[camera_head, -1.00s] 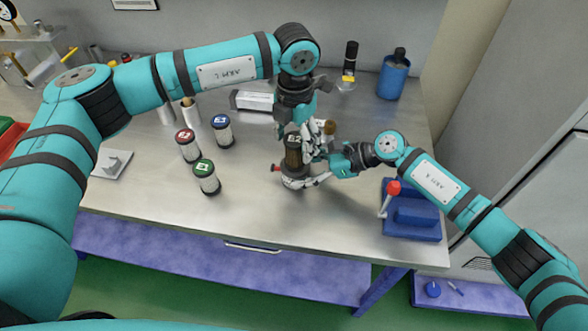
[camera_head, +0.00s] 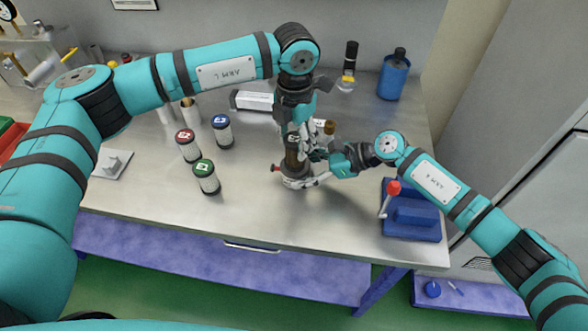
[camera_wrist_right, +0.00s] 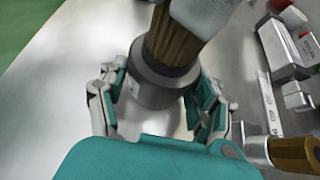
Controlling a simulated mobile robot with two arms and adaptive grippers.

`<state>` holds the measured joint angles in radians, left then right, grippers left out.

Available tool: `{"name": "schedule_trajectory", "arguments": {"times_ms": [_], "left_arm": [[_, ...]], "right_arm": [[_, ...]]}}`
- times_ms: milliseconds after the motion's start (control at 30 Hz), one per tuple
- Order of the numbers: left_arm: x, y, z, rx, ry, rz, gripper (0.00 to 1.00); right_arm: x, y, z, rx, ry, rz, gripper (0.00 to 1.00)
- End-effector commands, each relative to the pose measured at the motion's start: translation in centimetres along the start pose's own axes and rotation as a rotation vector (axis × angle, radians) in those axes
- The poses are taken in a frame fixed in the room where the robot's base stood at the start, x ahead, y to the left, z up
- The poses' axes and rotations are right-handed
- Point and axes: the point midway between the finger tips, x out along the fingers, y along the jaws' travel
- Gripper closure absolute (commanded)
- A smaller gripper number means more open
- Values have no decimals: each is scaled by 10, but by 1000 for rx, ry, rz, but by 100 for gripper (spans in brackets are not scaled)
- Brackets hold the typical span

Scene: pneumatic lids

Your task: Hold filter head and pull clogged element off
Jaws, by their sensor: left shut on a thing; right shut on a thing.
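The brown pleated element (camera_head: 291,157) stands upright in the dark grey filter head (camera_head: 296,171), near the middle of the bench. A dark labelled cap shows at its top. My left gripper (camera_head: 303,139) comes down from above and is shut on the upper end of the element; its exact contact is partly hidden. My right gripper (camera_head: 310,181) comes in from the right and is shut around the filter head low down. In the right wrist view the right fingers flank the grey head (camera_wrist_right: 150,88), with the brown pleats (camera_wrist_right: 164,42) rising from it.
Several lidded filters, with red (camera_head: 188,147), blue (camera_head: 222,132) and green (camera_head: 206,178) tops, stand to the left. A blue fixture with a red-knobbed lever (camera_head: 412,215) is at the right. A blue cup (camera_head: 393,76) stands behind. The front of the bench is clear.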

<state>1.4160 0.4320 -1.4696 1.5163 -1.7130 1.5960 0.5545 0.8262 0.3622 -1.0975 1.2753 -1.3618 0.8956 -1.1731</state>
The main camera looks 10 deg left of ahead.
Motion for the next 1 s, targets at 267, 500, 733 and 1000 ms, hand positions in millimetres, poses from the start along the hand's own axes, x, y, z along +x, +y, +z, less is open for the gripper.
{"name": "schedule_trajectory", "arguments": {"times_ms": [267,500,733,1000], "left_arm": [[-7,0,0,0,-2,0,88],[-14,0,0,0,-2,1,88],[-21,0,1,0,-3,0,88],[-29,0,0,0,-1,0,88]], "right_arm": [[2,3,-6,3,10,8,62],[2,3,-6,3,10,8,63],[2,3,-6,3,10,7,63],[2,3,-6,2,10,7,63]]}}
